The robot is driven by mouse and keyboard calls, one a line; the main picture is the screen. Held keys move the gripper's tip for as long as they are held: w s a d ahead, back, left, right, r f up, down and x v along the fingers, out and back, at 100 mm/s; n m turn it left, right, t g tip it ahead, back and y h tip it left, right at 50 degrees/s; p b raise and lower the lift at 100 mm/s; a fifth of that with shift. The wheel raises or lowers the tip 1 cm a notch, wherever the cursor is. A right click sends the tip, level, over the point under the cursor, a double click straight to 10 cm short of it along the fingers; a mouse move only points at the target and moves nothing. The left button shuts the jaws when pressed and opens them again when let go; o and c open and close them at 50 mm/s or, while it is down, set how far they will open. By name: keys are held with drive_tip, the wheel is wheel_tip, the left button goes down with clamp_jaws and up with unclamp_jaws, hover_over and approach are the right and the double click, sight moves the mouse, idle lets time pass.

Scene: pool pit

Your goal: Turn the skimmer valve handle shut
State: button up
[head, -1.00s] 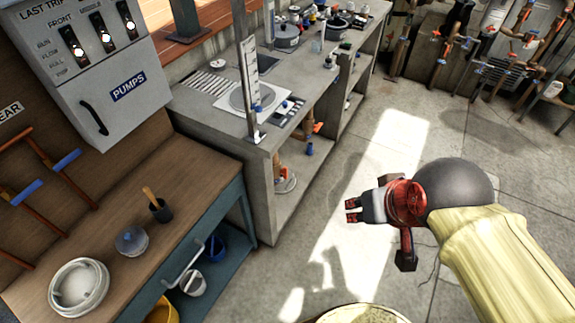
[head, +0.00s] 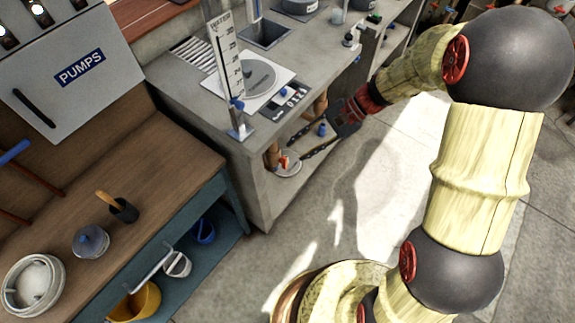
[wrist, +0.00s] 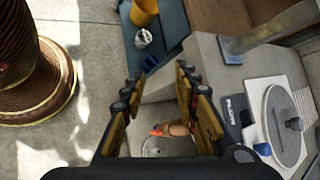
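A copper-coloured valve pipe (head: 271,156) with a small orange handle (head: 284,163) stands on the lower level of the grey counter, above a pale round base. No label naming it skimmer is readable. The orange handle (wrist: 157,132) also shows in the wrist view, low between the fingers, beside its pipe (wrist: 179,129). My gripper (head: 296,149) is open and empty, its long dark fingers reaching left into the counter opening near the handle. The fingers (wrist: 158,75) are spread apart in the wrist view. I cannot tell whether either finger touches the handle.
The grey counter (head: 178,98) overhangs the opening; a ruler stand (head: 229,75) and a round-lidded plate (head: 255,82) are on top. Another pipe with a blue part (head: 320,129) is close behind my fingers. The wooden bench (head: 150,165) is at left. Floor (head: 375,215) is clear.

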drive_tip(key=w+a+f+m+t+y+b, duration=0.1)
drive_tip(key=w+f+m+y, duration=0.1)
drive_tip(key=w+f, duration=0.3)
drive_tip(key=w+a+f+m+y, duration=0.2)
drive_tip(key=f+m, duration=0.1)
drive_tip(key=f, duration=0.4)
drive_tip(key=m+t+b, duration=0.2)
drive_tip(key=m+t, duration=1)
drive_tip(key=m, duration=0.1)
approach(286, 163)
drive_tip(key=w+a+f, duration=0.1)
drive_tip(key=w, duration=0.1)
drive_tip(key=shift+y, duration=0.4)
drive_tip(key=b+x, duration=0.2)
drive_tip(key=x, duration=0.5)
drive_tip(key=shift+a+f, duration=0.1)
drive_tip(key=shift+a, duration=0.2)
drive_tip(key=shift+s, duration=0.1)
drive_tip(key=shift+c, duration=0.2)
drive_tip(key=c, duration=0.7)
clamp_jaws()
